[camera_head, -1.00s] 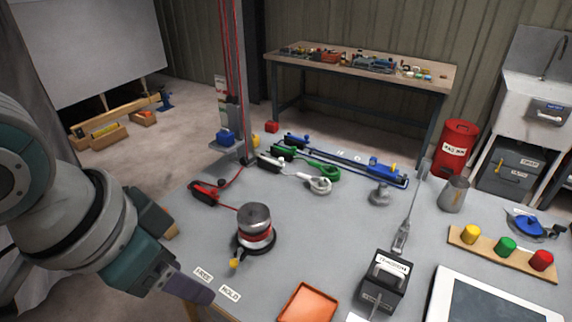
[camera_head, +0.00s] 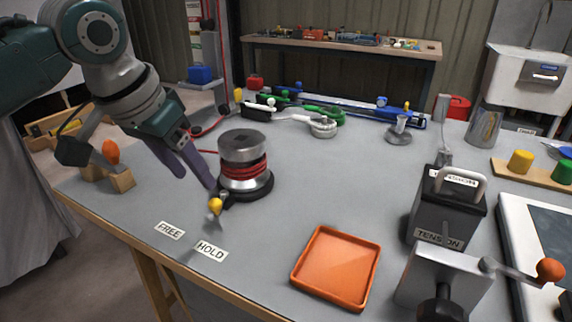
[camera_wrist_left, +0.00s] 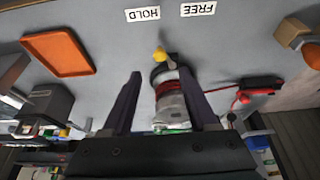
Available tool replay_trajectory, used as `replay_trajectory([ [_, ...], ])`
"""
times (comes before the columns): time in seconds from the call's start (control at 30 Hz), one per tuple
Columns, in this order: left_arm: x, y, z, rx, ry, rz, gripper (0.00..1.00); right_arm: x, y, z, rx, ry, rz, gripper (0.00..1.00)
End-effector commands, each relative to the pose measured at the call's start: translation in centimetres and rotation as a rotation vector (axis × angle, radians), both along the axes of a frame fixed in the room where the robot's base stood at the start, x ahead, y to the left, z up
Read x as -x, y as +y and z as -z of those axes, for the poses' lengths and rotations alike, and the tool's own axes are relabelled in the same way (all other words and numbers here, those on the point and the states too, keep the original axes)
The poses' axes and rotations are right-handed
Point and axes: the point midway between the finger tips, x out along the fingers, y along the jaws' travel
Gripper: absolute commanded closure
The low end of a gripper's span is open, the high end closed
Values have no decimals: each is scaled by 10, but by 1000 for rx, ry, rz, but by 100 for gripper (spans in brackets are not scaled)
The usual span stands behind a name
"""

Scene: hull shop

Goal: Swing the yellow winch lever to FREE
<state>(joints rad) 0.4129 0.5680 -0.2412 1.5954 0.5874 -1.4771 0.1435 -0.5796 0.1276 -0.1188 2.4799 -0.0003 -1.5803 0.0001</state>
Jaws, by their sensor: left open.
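The winch (camera_head: 243,160) has a silver drum with red line on a dark base. Its lever carries a yellow knob (camera_head: 215,206) at the near left side; the knob also shows in the left wrist view (camera_wrist_left: 159,55). In that view the lever points toward the HOLD label (camera_wrist_left: 142,14), with the FREE label (camera_wrist_left: 198,9) beside it. In the head view, FREE (camera_head: 170,230) lies left of HOLD (camera_head: 210,250). My left gripper (camera_head: 197,182) is open and empty, its fingers pointing down just left of the winch, behind the knob. My right gripper is not in view.
An orange tray (camera_head: 336,268) lies right of the labels. A box marked TENSION (camera_head: 445,215) and a crank with an orange ball (camera_head: 550,270) stand farther right. A wooden block with an orange knob (camera_head: 110,152) is at the left edge. Green and blue tools lie behind the winch.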

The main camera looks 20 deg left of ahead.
Motion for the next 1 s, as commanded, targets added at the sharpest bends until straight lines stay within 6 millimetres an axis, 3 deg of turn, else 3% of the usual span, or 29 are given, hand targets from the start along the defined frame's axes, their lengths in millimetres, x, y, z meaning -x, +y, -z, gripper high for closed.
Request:
replay_trajectory([
  [0.2, -16, -2, 44, 2, 2, 0, 41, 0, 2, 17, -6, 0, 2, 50],
  [0.4, -27, -3, 69, -1, 1, 1, 41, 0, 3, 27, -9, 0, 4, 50],
  [0.8, -31, -3, 76, -2, 0, 1, 41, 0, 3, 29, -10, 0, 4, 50],
  [1.0, -31, -3, 76, -2, 0, 1, 62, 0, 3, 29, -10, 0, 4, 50],
])
